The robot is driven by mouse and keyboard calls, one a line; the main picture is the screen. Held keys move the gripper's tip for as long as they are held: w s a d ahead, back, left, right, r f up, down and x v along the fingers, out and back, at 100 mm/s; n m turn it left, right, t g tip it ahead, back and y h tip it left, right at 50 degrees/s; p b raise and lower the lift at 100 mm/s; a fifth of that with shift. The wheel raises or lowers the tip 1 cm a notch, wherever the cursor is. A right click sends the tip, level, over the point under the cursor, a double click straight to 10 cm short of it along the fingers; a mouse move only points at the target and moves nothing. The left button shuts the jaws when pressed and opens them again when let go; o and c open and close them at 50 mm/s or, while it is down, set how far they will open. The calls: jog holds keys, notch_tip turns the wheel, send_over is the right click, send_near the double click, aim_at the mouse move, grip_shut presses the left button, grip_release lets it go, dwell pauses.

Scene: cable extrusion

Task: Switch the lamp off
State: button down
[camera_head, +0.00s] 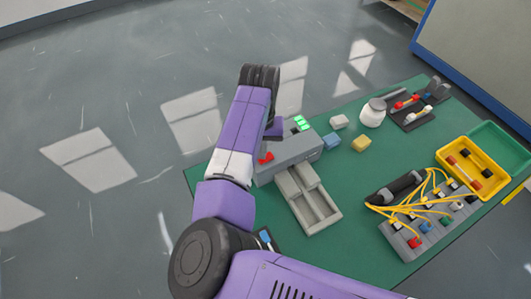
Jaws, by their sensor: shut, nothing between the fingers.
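A grey machine box (292,152) stands on the green table, with a lit green lamp (301,123) on its top. A red part (266,158), perhaps a switch or lever, shows at the left end of the box, right beside my purple and white arm. My arm reaches up from the bottom of the view and bends at a black joint left of the box. A short purple part of it comes down close to the lamp's left side. My gripper's fingers are hidden behind the arm, so I cannot see whether they touch anything.
A grey tray (311,204) lies before the box. Blue (331,141) and yellow (361,143) blocks and a white jar (373,113) stand to its right. Farther right are a black cylinder (396,188), a grey block with yellow cables (423,226) and a yellow case (487,172).

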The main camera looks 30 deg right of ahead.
jog(key=shift+r+p, duration=2.55)
jog(key=shift+r, duration=0.35)
